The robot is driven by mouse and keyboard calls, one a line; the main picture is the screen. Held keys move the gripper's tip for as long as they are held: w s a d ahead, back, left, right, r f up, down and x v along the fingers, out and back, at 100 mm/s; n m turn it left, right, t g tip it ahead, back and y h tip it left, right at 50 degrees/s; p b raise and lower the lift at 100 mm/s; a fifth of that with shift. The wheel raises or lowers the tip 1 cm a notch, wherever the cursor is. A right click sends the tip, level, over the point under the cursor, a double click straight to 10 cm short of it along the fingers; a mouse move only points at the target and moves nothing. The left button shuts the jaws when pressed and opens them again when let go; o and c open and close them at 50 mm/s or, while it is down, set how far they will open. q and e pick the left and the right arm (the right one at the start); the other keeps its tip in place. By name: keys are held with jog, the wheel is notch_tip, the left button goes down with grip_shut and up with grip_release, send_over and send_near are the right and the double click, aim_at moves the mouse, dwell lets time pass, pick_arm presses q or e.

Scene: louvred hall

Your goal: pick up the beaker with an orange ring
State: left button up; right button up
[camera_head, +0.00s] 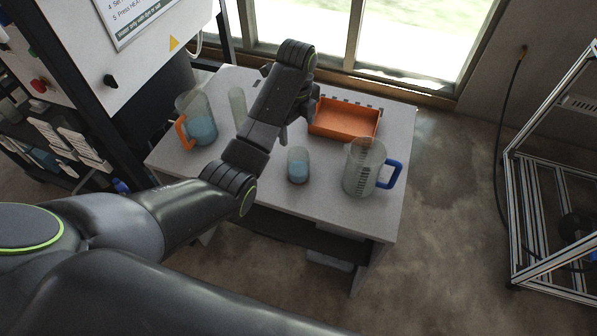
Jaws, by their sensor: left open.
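On the light grey table, a small clear beaker (298,166) with pale blue liquid stands upright near the middle; I cannot make out an orange ring on it. A clear jug with an orange handle (197,122) holds blue liquid at the left. A tall, narrow clear vessel (238,107) stands right of that jug, partly hidden by my left arm. My left gripper (303,110) is mostly hidden behind its wrist, beside the orange tray and beyond the small beaker. It is open and apart from the small beaker. My right gripper is not in view.
An orange tray (345,120) lies at the back of the table (330,212). A clear jug with a blue handle (362,168) stands at the right. A white cabinet (90,50) is at the left, a metal frame (515,215) at the right. The table's front strip is clear.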

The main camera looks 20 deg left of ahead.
pick_arm(q)
notch_tip(320, 180, down, 3)
send_near(297, 159)
jog(key=s+f, duration=0.1)
jog(key=s, duration=0.1)
jog(key=shift+s+d+f, duration=0.15)
jog(key=shift+d+f, duration=0.25)
jog(key=shift+f, duration=2.6)
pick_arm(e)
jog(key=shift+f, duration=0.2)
pick_arm(q)
jog(key=c, duration=1.1)
jog(key=shift+c, duration=0.2)
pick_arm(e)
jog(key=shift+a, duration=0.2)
pick_arm(q)
jog(key=shift+r, duration=0.15)
